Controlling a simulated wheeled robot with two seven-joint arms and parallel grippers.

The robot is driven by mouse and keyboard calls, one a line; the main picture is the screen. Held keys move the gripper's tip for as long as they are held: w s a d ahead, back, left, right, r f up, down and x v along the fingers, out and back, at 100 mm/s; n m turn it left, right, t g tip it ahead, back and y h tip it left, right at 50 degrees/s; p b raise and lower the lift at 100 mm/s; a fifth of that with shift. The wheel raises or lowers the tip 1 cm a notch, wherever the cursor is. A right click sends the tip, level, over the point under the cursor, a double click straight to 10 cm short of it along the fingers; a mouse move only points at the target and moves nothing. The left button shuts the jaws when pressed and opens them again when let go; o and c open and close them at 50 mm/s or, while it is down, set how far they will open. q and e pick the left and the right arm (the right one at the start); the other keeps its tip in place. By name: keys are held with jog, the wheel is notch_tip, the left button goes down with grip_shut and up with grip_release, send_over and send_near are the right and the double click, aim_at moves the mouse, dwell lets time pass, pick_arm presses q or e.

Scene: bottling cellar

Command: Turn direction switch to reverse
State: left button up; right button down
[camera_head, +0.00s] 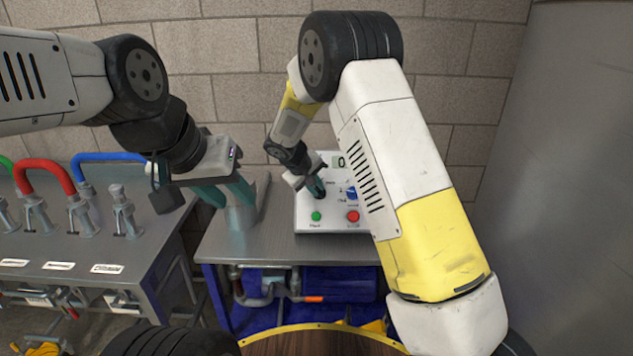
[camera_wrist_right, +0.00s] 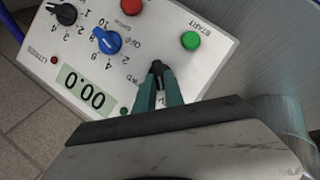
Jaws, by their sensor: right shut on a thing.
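The white control panel (camera_head: 305,225) stands on the grey metal table in the head view, and it fills much of the right wrist view (camera_wrist_right: 150,30). My right gripper (camera_head: 319,190) is at the panel's left part. In the right wrist view its teal fingers (camera_wrist_right: 158,82) are shut on a small black switch (camera_wrist_right: 157,69), the direction switch. Part of a label ending in "WD" shows beside it; the fingers hide the rest, so I cannot tell the switch's position. My left gripper (camera_head: 228,194) is open and empty, left of the panel.
The panel also has a green button (camera_wrist_right: 190,40), a red button (camera_wrist_right: 131,6), a blue knob (camera_wrist_right: 107,41), another black knob (camera_wrist_right: 63,13) and a display (camera_wrist_right: 84,92) reading 00.0. A bench (camera_head: 90,250) with red and blue hoses stands left. A round wooden top (camera_head: 320,343) is in front.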

jog(key=shift+s+d+f, duration=0.15)
jog(key=shift+s+f, duration=0.05)
jog(key=shift+f, duration=0.1)
jog(key=c, duration=1.4)
grip_release()
jog(key=shift+c, duration=0.2)
jog(key=shift+r, duration=0.1)
jog(key=shift+w+r, duration=0.1)
jog(key=shift+w, duration=0.1)
jog(key=shift+s+a+r, duration=0.1)
jog(key=shift+a+r, duration=0.1)
jog(key=shift+r, duration=0.1)
jog(key=v, duration=0.7)
jog(key=shift+s, duration=0.1)
